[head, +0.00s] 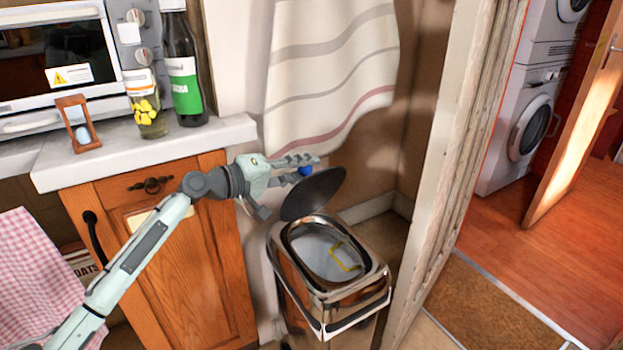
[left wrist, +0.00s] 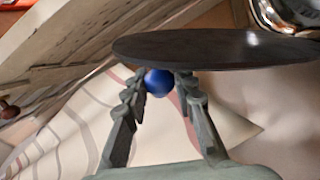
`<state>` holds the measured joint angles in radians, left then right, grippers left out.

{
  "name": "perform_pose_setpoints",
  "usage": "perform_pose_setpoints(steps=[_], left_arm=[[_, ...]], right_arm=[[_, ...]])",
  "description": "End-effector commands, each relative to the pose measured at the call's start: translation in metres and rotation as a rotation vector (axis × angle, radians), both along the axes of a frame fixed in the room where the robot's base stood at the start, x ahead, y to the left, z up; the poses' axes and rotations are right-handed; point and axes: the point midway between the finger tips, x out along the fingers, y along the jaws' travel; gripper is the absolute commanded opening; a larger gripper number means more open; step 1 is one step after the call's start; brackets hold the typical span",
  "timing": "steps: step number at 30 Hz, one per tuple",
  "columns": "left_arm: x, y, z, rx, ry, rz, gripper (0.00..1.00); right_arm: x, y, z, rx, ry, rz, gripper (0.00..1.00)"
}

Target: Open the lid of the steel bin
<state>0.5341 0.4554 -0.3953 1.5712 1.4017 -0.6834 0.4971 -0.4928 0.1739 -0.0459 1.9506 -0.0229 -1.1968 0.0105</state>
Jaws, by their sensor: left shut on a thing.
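The steel bin (head: 322,308) stands on the floor between the wooden cabinet and the door frame. Its dark oval lid (head: 314,195) is raised and tilted above the open top, and a pale inside with a yellow strip shows. In the left wrist view the lid (left wrist: 215,50) spans the upper part as a dark disc. My left gripper (head: 306,168) is shut on the blue knob (head: 305,172) at the lid's upper side. In the left wrist view the blue knob (left wrist: 158,82) sits between the two fingertips. My right gripper is in neither view.
The counter (head: 60,170) left of the bin holds an hourglass (head: 78,124), a jar (head: 146,110) and a dark bottle (head: 182,70). A striped towel (head: 330,70) hangs behind the lid. A pale door frame (head: 432,180) stands close on the right.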

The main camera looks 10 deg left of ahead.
Motion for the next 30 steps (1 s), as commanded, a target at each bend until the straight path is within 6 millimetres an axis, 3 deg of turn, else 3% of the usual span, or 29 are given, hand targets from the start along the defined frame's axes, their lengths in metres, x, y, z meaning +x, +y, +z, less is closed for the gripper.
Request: perform_pose_setpoints(steps=[9, 22, 23, 27, 30], left_arm=[[0.013, 0.009, 0.006, -0.048, 0.063, 0.001, 0.0], [0.014, 0.01, 0.006, -0.052, 0.068, 0.001, 0.0], [0.014, 0.01, 0.006, -0.052, 0.068, 0.001, 0.28], [0.014, 0.01, 0.005, -0.051, 0.068, 0.0, 0.46], [0.013, 0.01, 0.005, -0.051, 0.068, 0.0, 0.48]], right_arm=[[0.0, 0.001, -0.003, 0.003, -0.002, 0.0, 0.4], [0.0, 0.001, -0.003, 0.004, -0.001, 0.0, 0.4], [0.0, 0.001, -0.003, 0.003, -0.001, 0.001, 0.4], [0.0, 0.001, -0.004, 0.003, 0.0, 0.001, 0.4], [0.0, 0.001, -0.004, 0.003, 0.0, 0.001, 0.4]])
